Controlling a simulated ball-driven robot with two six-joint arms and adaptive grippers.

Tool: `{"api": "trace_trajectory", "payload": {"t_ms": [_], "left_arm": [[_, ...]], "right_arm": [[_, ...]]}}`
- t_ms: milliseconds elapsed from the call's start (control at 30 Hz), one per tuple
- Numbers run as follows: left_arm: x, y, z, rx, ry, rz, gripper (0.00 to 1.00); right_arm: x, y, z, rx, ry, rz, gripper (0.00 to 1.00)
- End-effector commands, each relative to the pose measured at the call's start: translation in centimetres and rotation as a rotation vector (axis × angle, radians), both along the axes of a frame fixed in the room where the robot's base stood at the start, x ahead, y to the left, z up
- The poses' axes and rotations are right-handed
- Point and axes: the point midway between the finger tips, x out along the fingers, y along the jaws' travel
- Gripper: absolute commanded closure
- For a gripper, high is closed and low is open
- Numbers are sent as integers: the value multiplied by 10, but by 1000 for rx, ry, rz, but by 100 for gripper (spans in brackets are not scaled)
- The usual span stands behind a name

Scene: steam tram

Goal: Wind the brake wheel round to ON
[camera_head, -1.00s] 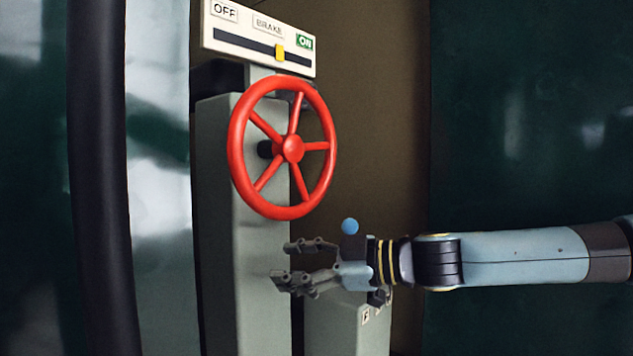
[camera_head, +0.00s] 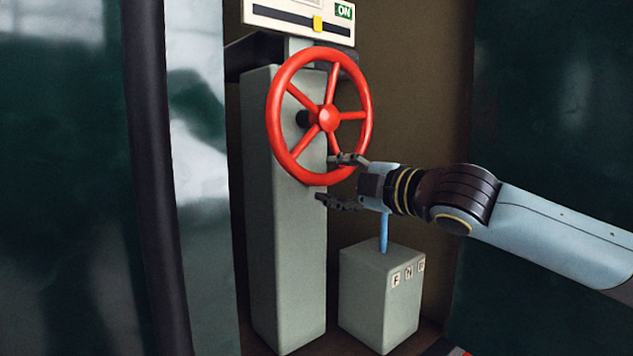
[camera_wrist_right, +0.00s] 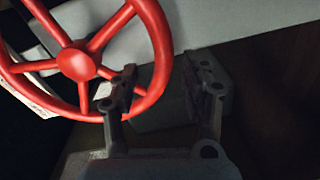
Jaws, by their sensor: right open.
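The red brake wheel (camera_head: 328,118) stands on the front of a tall grey pedestal (camera_head: 300,260). Above it, the brake plate (camera_head: 270,15) has a yellow marker (camera_head: 317,23) in its slot, just left of the green ON label (camera_head: 344,11). My right gripper (camera_head: 329,179) is open at the wheel's lower right rim. In the right wrist view, the wheel (camera_wrist_right: 77,62) fills the upper left, and its rim shows partly between the open fingers (camera_wrist_right: 160,66), with one finger overlapping it. Whether they touch is unclear. My left gripper is out of view.
A short grey box (camera_head: 375,300) marked with letters, including F and N, stands below my right gripper. Its blue lever (camera_head: 383,232) rises close under my wrist, its top hidden. A dark post (camera_head: 150,150) stands at the left.

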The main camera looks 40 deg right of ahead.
Motion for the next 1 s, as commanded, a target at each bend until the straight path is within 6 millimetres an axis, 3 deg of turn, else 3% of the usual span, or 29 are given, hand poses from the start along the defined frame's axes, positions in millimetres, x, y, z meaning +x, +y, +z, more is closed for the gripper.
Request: {"api": "trace_trajectory", "payload": {"t_ms": [400, 767, 1000], "left_arm": [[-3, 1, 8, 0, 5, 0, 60], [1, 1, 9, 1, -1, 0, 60], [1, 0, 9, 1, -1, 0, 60]], "right_arm": [[49, 4, -1, 2, 0, -1, 53], [54, 5, -2, -3, 1, 0, 53], [54, 5, -2, -4, 1, 0, 83]]}}
